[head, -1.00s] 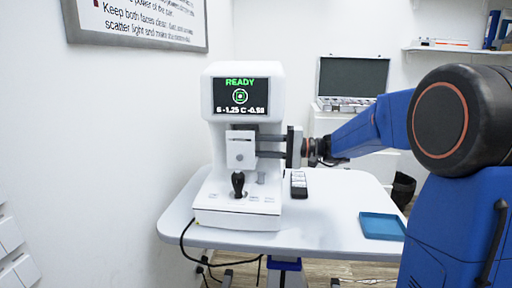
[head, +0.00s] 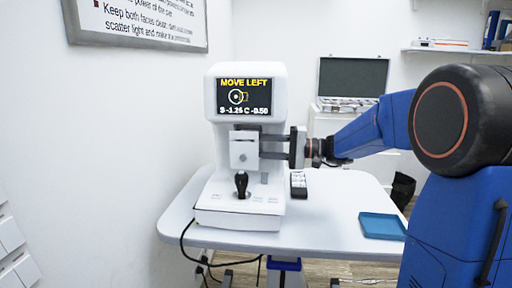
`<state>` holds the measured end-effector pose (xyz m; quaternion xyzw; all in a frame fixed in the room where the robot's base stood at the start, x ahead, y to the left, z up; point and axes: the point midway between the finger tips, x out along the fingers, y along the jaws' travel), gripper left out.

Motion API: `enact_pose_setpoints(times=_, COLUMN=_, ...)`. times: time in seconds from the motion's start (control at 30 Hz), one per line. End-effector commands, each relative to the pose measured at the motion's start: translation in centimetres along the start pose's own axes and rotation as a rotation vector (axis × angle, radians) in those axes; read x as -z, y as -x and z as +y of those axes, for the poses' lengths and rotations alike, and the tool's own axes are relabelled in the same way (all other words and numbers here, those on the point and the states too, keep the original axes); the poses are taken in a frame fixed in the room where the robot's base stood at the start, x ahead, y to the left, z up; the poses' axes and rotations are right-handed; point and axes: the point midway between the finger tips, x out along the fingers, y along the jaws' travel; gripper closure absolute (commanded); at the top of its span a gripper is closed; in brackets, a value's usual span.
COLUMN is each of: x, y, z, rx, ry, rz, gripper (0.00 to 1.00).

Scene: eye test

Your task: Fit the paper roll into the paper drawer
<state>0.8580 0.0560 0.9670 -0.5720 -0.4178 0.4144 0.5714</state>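The white eye-test machine (head: 213,190) stands on the table, its screen (head: 244,97) reading "MOVE LEFT" in yellow. A white block (head: 243,149) with a small dark dot sits below the screen. My gripper (head: 266,147) reaches in from the right, between screen and base. Its two dark fingers are apart, one above the other. Their tips are hidden at the white block, so I cannot tell whether they hold anything. A small grey upright piece (head: 264,178) shows on the base beside the black joystick (head: 241,184). I cannot make out a paper roll or paper drawer for certain.
The white table (head: 335,215) bears a dark keypad-like item (head: 298,185) and a blue tray (head: 382,226), which looks empty. An open case (head: 352,80) stands behind. A wall is close on the left.

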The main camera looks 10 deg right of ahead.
Motion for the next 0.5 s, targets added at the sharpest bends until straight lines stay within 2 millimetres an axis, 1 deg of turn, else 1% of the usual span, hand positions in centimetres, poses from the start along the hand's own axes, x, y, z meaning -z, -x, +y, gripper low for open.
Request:
enact_pose_setpoints(times=0.03, x=0.1, y=0.9, z=0.7, rx=-0.009, ry=-0.009, rz=0.005, gripper=0.48)
enact_pose_setpoints(times=0.5, x=0.2, y=8.8, z=0.6, rx=-0.007, ry=-0.008, rz=0.008, gripper=0.48)
